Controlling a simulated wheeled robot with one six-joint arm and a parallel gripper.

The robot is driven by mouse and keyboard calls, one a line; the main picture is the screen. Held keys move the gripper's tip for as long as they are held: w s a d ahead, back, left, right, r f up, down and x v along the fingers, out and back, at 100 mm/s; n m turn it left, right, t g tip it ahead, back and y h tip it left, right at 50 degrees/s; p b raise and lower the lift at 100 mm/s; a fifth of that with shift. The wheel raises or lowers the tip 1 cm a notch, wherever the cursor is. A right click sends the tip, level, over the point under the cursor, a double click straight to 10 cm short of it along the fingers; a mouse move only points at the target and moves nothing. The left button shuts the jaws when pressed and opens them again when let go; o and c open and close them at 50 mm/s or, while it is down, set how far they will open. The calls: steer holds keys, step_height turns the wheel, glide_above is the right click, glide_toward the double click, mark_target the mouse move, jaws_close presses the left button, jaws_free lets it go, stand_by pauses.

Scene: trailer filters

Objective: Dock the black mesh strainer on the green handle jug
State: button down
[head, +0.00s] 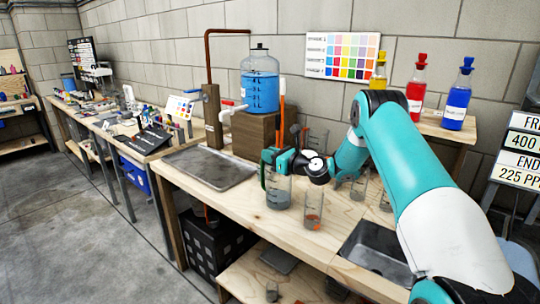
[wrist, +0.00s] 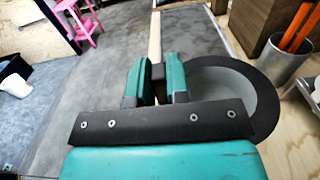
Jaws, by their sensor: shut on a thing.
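The green handle jug (head: 278,194) is a clear beaker-like vessel standing on the wooden bench, its green handle (head: 263,174) on the left side. My gripper (head: 272,157) is at the jug's top. In the wrist view, my gripper (wrist: 157,82) has its teal fingers closed on a small dark grip piece (wrist: 157,71). The black mesh strainer (wrist: 263,95) shows there as a round grey mesh with a wide black rim, right of the fingers and partly hidden by the gripper body. Whether the strainer touches the jug's rim cannot be told; the head view hides it.
A clear vessel with orange contents (head: 313,211) stands just right of the jug. A metal tray (head: 210,168) lies left, a wooden block (head: 257,136) with a blue water bottle (head: 260,92) behind. A sink (head: 376,252) is at front right. A metal cup (wrist: 292,68) holds orange sticks.

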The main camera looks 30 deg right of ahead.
steer(key=shift+f+b, duration=0.3)
steer(key=shift+f, duration=0.25)
steer(key=c, duration=1.4)
jaws_free()
steer(key=v, duration=1.1)
steer(key=shift+r, duration=0.1)
